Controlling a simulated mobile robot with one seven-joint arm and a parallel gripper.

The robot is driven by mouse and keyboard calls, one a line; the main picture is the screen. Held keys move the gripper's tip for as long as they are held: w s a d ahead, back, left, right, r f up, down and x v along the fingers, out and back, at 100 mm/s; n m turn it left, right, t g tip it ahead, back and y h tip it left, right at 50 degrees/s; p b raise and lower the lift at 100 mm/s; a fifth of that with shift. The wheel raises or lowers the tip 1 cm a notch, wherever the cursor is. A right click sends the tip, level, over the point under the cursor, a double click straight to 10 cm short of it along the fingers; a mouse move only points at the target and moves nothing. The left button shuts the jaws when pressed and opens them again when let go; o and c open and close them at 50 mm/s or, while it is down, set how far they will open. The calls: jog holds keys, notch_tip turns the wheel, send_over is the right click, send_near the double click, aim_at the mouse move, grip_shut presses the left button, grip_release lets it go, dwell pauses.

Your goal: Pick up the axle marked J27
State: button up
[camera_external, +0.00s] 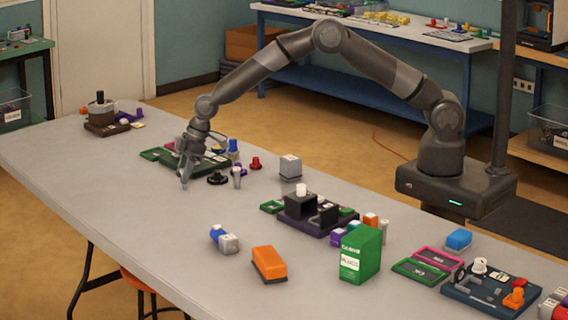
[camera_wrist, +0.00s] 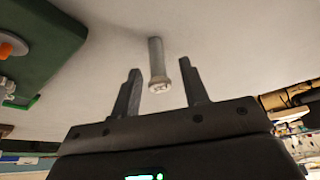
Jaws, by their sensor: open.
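A slim grey axle (camera_wrist: 156,58) shows in the wrist view, its wider collared end toward me. There are pale marks on that end, too small to read for certain as J27. My gripper (camera_wrist: 160,68) is open, with one finger on each side of the axle and a visible gap to both. In the external view my gripper (camera_external: 186,178) points down low over the far left part of the table, in front of a dark green board (camera_external: 212,168). I cannot make out this axle there.
A small grey peg (camera_external: 236,178), a black knob (camera_external: 217,179) and a red knob (camera_external: 255,163) stand right of my gripper. A grey block (camera_external: 290,167) is farther right. A green box (camera_external: 361,253) and orange block (camera_external: 268,264) are nearer. The table's left front is clear.

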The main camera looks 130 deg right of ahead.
grip_shut()
dwell(0.4)
jog(key=shift+r, duration=0.1)
